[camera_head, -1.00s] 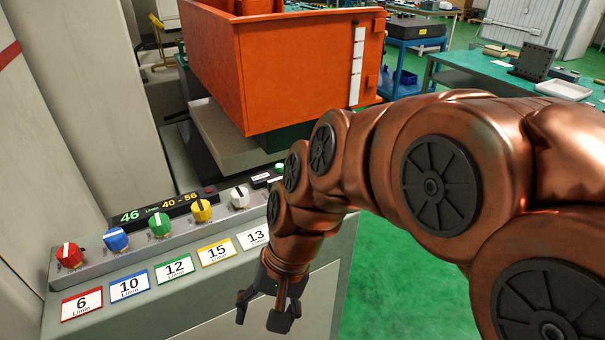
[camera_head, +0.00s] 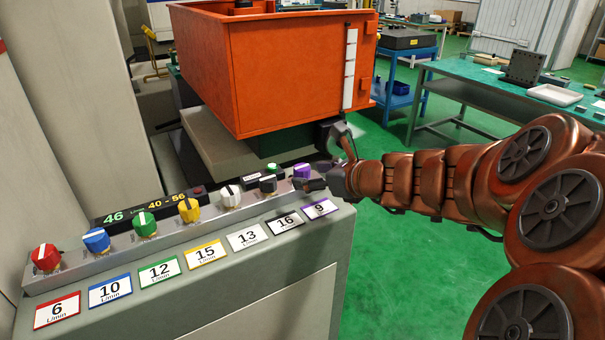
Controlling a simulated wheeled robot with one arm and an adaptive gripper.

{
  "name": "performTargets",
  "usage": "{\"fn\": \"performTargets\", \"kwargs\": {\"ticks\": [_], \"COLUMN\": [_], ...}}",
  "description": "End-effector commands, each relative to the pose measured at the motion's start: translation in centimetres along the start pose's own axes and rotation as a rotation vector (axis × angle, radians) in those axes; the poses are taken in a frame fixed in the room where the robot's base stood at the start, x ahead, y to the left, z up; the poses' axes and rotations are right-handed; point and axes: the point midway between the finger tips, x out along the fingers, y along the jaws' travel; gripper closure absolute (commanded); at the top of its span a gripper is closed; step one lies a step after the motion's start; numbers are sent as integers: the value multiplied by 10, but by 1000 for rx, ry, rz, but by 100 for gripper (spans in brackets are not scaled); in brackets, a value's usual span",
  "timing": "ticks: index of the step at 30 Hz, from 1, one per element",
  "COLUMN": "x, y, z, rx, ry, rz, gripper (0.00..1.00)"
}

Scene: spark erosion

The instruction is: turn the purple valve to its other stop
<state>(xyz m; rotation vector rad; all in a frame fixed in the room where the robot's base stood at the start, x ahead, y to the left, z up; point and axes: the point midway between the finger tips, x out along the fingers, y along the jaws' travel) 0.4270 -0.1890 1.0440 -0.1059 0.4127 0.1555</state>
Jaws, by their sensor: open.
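The purple valve (camera_head: 302,171) is the rightmost knob in the row on the grey console, above the white label (camera_head: 320,208) reading 9 with a purple border. A light pointer mark shows on its top. My gripper (camera_head: 325,158) is open at the right end of the console, just right of the purple valve. One finger is raised behind and the other is low, close to the valve's front right side. I cannot tell whether that finger touches it. A display (camera_head: 152,206) on the console shows 46 in green and 40 - 56 in yellow.
Red (camera_head: 46,257), blue (camera_head: 96,240), green (camera_head: 145,224), yellow (camera_head: 190,209), white (camera_head: 230,196) and black (camera_head: 268,184) knobs fill the row to the left. A large orange tank (camera_head: 290,75) stands close behind. Open green floor (camera_head: 400,270) lies right of the console.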

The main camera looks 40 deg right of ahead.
Motion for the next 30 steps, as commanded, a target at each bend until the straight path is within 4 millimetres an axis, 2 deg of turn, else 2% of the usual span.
{"fn": "performTargets", "kwargs": {"ticks": [3,10,30], "x": [-6,0,60], "y": [-19,-25,-28], "z": [-4,-3,-2], "rx": [82,110,106], "ry": [-18,-26,-26], "rz": [-50,-66,-63], "gripper": [34,34,34]}}
